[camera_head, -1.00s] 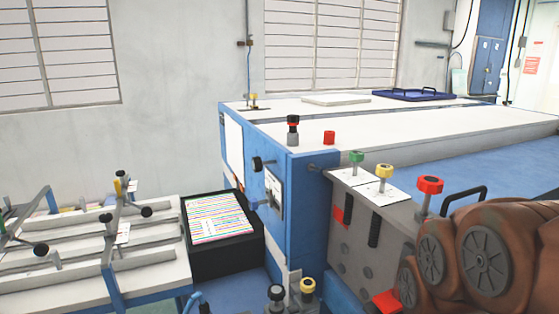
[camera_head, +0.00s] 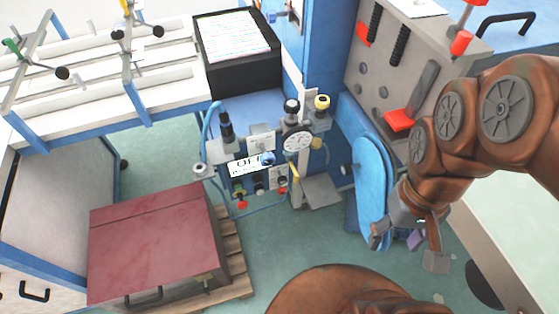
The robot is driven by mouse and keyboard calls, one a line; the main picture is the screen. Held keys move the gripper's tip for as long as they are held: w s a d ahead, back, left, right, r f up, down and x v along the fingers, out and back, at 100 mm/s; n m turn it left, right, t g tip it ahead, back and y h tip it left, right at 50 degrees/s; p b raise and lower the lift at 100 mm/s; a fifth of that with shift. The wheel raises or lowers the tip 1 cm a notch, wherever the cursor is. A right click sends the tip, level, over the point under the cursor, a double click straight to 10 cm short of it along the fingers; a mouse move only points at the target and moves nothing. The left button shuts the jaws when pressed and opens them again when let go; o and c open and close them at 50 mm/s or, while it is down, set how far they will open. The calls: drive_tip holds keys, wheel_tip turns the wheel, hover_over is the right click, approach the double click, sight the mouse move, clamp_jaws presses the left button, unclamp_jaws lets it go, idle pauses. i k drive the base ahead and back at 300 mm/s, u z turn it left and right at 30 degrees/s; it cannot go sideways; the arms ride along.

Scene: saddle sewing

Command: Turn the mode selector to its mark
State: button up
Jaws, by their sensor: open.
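A small control panel stands low in the middle of the head view. It has a white plate with dark lettering (camera_head: 245,166), partly covered by a blue knob (camera_head: 267,158). A round white gauge (camera_head: 297,140) sits to the right of the knob. I cannot tell for sure which knob is the mode selector, and no mark for it is readable. My gripper (camera_head: 407,247) hangs at the lower right, open, its fingers pointing down. It is well to the right of the panel, touching none of its knobs.
A blue rounded disc (camera_head: 372,190) stands between the panel and my gripper. A dark red box (camera_head: 150,240) sits on a wooden pallet at the lower left. A black tray (camera_head: 240,75) with striped sheets is behind the panel. Green floor is open in front of the panel.

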sight(282, 180)
drive_tip(key=z, duration=0.25)
drive_tip(key=k, duration=1.25)
drive_tip(key=u, duration=1.65)
drive_tip(key=i, duration=0.5)
